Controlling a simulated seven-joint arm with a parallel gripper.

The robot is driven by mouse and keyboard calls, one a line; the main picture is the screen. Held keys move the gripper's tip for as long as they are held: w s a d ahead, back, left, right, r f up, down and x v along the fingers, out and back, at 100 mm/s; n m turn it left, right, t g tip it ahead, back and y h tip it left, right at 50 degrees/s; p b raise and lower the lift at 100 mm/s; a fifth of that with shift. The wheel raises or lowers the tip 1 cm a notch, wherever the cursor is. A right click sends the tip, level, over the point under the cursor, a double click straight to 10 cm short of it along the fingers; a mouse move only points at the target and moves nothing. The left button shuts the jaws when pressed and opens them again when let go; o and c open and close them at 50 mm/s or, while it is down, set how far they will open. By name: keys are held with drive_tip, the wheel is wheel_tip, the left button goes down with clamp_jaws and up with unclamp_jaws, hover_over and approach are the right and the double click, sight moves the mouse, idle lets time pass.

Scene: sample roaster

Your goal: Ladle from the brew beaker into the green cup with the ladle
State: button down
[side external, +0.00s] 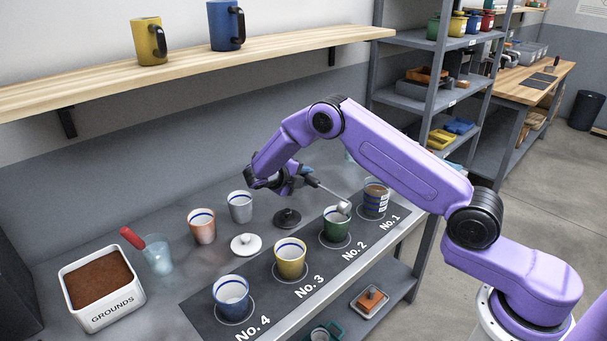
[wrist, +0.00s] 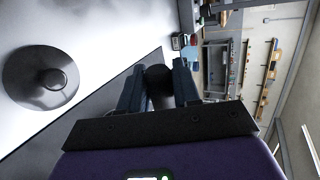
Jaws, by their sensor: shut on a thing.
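My gripper (side external: 298,180) is shut on the handle of the ladle (side external: 328,191). The ladle slants down to the right, and its metal bowl is at the mouth of the green cup (side external: 336,229); I cannot tell whether it touches the rim or what it holds. The green cup stands upright at No. 2. In the wrist view, my gripper's fingers (wrist: 159,88) close on the dark handle end; the bowl, cup and beaker are hidden there.
A yellow cup (side external: 290,262) and blue cup (side external: 232,297) stand on the dark mat. A black lid (side external: 287,219), white lid (side external: 245,245), copper cup (side external: 202,229) and grey cup (side external: 240,208) are behind. The grounds box (side external: 103,294) is at left. A wooden shelf (side external: 280,46) hangs above.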

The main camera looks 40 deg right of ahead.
drive_tip(key=shift+w+f+n+g, duration=0.25)
drive_tip(key=shift+f+n+g, duration=0.1)
drive_tip(key=shift+f, duration=0.35)
drive_tip(key=shift+w+f+n+g, duration=0.25)
drive_tip(key=shift+f+n, duration=0.1)
drive_tip(key=shift+f, duration=0.35)
idle(0.7)
drive_tip(key=shift+s+d+r+m+t, duration=0.1)
drive_tip(key=shift+s+r+m+t, duration=0.6)
drive_tip(key=shift+r, duration=1.2)
drive_tip(key=shift+s+r+m+t, duration=0.65)
drive_tip(key=shift+s+r+m, duration=0.15)
drive_tip(key=shift+r, duration=1.05)
drive_tip(key=shift+s+d+r+m+t, duration=0.1)
drive_tip(key=shift+s+r+m+t, duration=0.65)
drive_tip(key=shift+r, duration=1.15)
drive_tip(key=s+r+m+t+h, duration=0.1)
drive_tip(key=s+r+m+t, duration=0.1)
drive_tip(key=s, duration=0.5)
drive_tip(key=s+d+r+m+t+h, duration=0.1)
drive_tip(key=s+r+m+t+h, duration=0.1)
drive_tip(key=s+r+m, duration=0.3)
drive_tip(key=shift+s+r+m+t, duration=0.3)
drive_tip(key=shift+s+m+t, duration=0.1)
drive_tip(key=shift+s+m, duration=0.6)
